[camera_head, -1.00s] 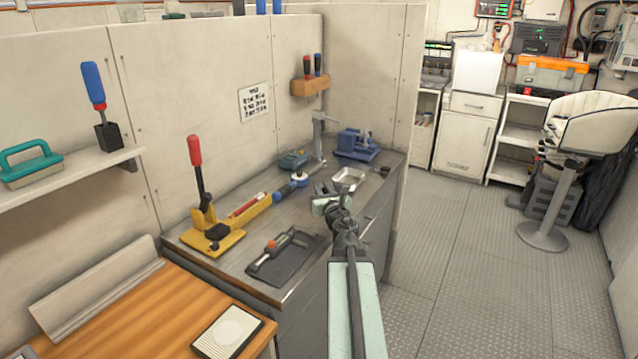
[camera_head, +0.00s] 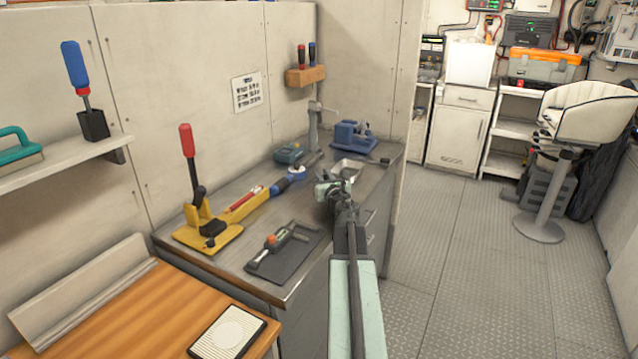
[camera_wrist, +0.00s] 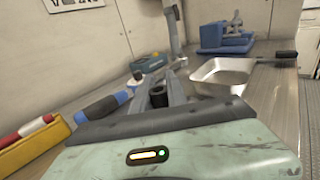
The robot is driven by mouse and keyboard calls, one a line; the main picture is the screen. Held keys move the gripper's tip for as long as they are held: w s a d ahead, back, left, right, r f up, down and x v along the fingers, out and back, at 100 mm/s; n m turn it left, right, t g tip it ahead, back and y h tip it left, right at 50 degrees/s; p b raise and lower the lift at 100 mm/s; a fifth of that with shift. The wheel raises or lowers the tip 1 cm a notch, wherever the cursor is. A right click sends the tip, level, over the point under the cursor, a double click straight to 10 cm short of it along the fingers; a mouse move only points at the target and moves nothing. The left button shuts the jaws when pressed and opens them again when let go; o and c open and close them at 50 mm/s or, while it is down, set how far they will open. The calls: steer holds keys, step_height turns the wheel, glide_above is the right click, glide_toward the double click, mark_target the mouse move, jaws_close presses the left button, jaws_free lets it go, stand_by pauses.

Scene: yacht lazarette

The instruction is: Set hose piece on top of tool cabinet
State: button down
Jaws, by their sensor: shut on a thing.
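The hose piece (camera_wrist: 158,96) is a short dark tube, seen in the wrist view between the grey fingers of my gripper (camera_wrist: 167,88). My gripper is shut on it. In the head view my gripper (camera_head: 333,188) is over the right part of the metal worktop, near a shallow metal tray; the hose piece is too small to make out there. The grey cabinet with drawers (camera_head: 318,262) under the metal worktop (camera_head: 215,268) is likely the tool cabinet, though no label shows. My gripper hides part of its top.
On the worktop are a yellow lever tool (camera_head: 208,235), a dark mat (camera_head: 285,258) with a tool, a blue vise (camera_head: 352,138) and a metal tray (camera_wrist: 222,78). A wooden table (camera_head: 130,305) stands at front left. The floor (camera_head: 450,260) at right is clear.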

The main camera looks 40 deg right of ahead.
steer(key=shift+w+a+f, duration=0.1)
steer(key=shift+w+a, duration=0.15)
steer(key=shift+w, duration=0.05)
steer(key=shift+f, duration=0.25)
steer(key=c, duration=1.3)
jaws_free()
steer(key=shift+r, duration=0.1)
